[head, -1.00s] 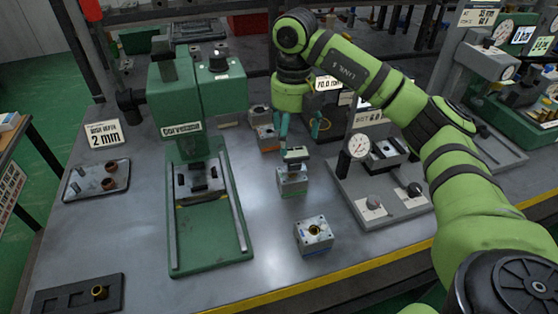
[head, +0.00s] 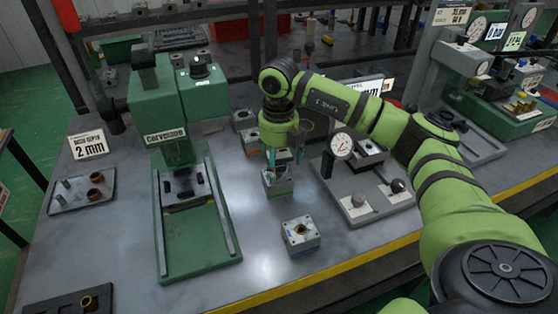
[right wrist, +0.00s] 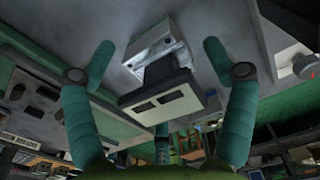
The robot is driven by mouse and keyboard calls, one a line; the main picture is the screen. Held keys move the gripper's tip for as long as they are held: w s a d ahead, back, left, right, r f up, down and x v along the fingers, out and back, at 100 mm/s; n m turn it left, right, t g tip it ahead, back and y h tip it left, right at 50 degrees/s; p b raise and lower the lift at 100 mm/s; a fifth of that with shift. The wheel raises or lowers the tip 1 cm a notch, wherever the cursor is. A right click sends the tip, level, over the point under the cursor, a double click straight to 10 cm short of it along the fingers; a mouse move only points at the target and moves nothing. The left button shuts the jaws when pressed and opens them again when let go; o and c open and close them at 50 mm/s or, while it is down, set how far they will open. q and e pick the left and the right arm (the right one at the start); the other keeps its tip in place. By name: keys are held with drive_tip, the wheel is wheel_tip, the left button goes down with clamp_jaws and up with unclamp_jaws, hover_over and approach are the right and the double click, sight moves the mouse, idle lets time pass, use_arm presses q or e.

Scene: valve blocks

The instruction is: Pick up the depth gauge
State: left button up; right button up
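In the head view that block (head: 278,184) is on the bench, and the gauge is mostly hidden by my gripper. My right gripper (head: 284,160) is above the block, pointing down. In the right wrist view its teal fingers (right wrist: 158,48) are spread on both sides of the gauge, with gaps visible. My left gripper is not in view.
A green press (head: 180,130) stands to the left. A dial indicator (head: 341,145) on a grey fixture stands close to the right of my gripper. Another block (head: 300,235) lies in front. A small parts tray (head: 82,190) is at the far left. The bench front is mostly clear.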

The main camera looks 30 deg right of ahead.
clamp_jaws()
drive_tip(key=shift+r, duration=0.2)
